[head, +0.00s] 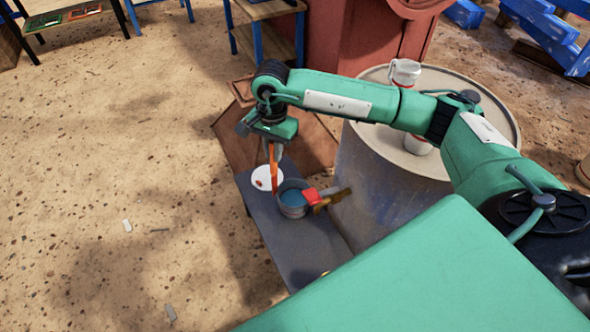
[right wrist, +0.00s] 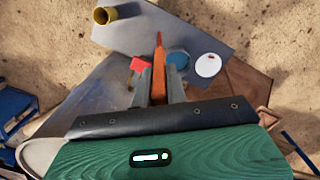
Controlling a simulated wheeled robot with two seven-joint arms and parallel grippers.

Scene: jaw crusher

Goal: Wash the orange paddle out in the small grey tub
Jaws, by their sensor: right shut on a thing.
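My right gripper (head: 271,141) is shut on the orange paddle (head: 273,172). The paddle hangs down with its narrow end low, over or in front of a white plate (head: 262,178) in the head view. In the right wrist view the paddle (right wrist: 159,68) stands out between the two fingers (right wrist: 158,86). The small grey tub (head: 292,199) holds blue liquid and stands just right of the paddle. It also shows in the right wrist view (right wrist: 178,58), beside the paddle and partly hidden. The paddle appears outside the tub. My left gripper is not in view.
A narrow grey bench (head: 287,241) carries the plate, the tub and a red-headed tool (head: 312,196). A yellow cup (right wrist: 104,15) stands near the bench end. A large drum (head: 375,190) with a pale top is at the right, a wooden box (head: 310,142) behind.

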